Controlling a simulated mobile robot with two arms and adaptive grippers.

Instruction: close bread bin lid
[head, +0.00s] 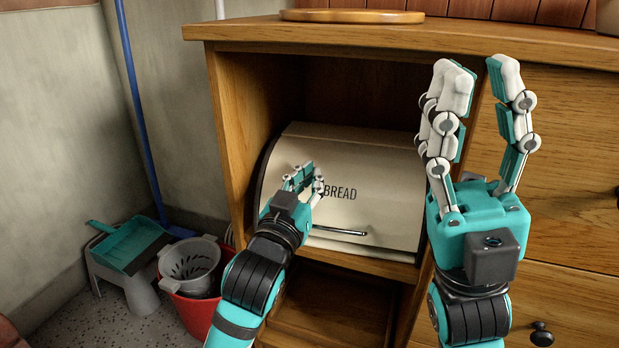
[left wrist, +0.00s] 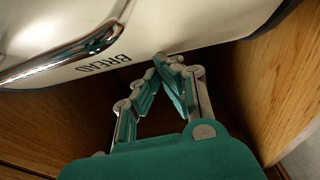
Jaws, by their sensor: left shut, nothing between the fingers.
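The cream bread bin (head: 375,180) with black "BREAD" lettering stands in an open cabinet compartment. Its curved lid (head: 345,160) is down over the front; I cannot tell if a small gap is left at the bottom. The chrome handle (head: 340,231) is low on the lid and also shows in the left wrist view (left wrist: 75,50). My left gripper (head: 309,173) is shut and empty, in front of the lid left of the lettering. In the left wrist view its fingertips (left wrist: 168,62) are at or very near the lid. My right gripper (head: 484,75) is open and empty, raised right of the bin.
The wooden cabinet (head: 225,150) has side walls close around the bin and drawers (head: 565,170) at the right. A round wooden board (head: 352,16) lies on top. A teal dustpan (head: 128,245), a red bucket (head: 197,312) and a blue pole (head: 138,110) stand at the left.

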